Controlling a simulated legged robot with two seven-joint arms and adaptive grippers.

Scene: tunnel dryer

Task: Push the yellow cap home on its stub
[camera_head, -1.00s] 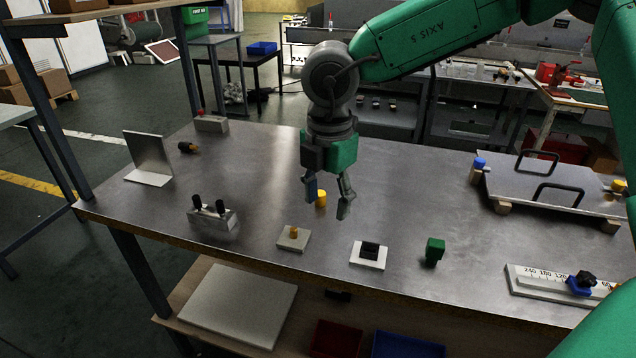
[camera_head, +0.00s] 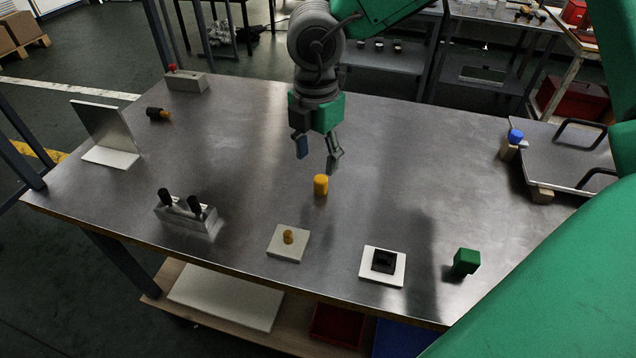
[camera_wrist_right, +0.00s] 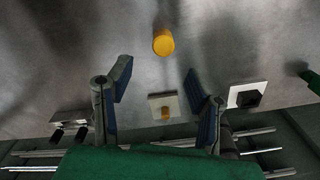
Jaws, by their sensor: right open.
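The yellow cap (camera_head: 320,185) stands upright on the steel bench, apart from its stub; it also shows in the right wrist view (camera_wrist_right: 163,42). The stub (camera_head: 288,237) is a short brass-coloured post on a pale square base plate (camera_head: 277,251), nearer the bench's front edge; the wrist view shows it too (camera_wrist_right: 165,112). My right gripper (camera_head: 317,161) is open and empty, pointing down, above and behind the cap in the head view. In the wrist view its two fingers (camera_wrist_right: 158,92) are spread apart. My left gripper is not in view.
A white plate with a black square block (camera_head: 384,262) and a green block (camera_head: 466,262) stand to the right. A metal block with black handles (camera_head: 186,211) and an angle plate (camera_head: 105,133) stand left. A handled plate (camera_head: 567,150) lies far right. The bench behind the cap is clear.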

